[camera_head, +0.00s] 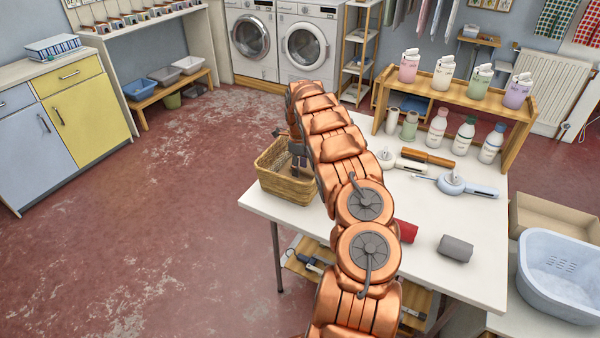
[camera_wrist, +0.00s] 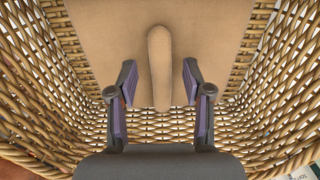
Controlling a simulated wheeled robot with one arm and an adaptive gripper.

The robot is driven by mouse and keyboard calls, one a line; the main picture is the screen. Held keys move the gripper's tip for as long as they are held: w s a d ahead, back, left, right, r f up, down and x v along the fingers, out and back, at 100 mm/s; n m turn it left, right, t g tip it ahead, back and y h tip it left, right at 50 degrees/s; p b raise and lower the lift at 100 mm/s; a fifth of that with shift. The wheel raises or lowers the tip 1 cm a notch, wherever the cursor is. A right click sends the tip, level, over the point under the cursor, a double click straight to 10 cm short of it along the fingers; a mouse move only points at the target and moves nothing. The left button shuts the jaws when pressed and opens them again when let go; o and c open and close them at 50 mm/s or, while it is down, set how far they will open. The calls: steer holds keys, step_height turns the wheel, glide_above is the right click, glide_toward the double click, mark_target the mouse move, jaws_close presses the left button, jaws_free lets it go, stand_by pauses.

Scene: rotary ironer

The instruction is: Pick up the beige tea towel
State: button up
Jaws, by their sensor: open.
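The beige tea towel (camera_wrist: 108,45) lies inside the wicker basket (camera_wrist: 60,100), with a raised rounded fold in its middle. My gripper (camera_wrist: 159,76) is open, with one purple-padded finger on each side of this fold. The fingers look apart from the fold, and I cannot tell how far above the towel they are. In the head view the basket (camera_head: 285,190) stands at the left corner of the white table (camera_head: 480,275). My gripper (camera_head: 298,152) is at the basket there, partly hidden by my copper arm. I cannot make out the towel in that view.
A red roll (camera_head: 406,231) and a grey roll (camera_head: 456,248) lie on the table. A pale blue tub (camera_head: 562,275) is at the right. The basket walls surround my gripper closely.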

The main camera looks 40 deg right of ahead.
steer(key=shift+c, duration=0.4)
jaws_close()
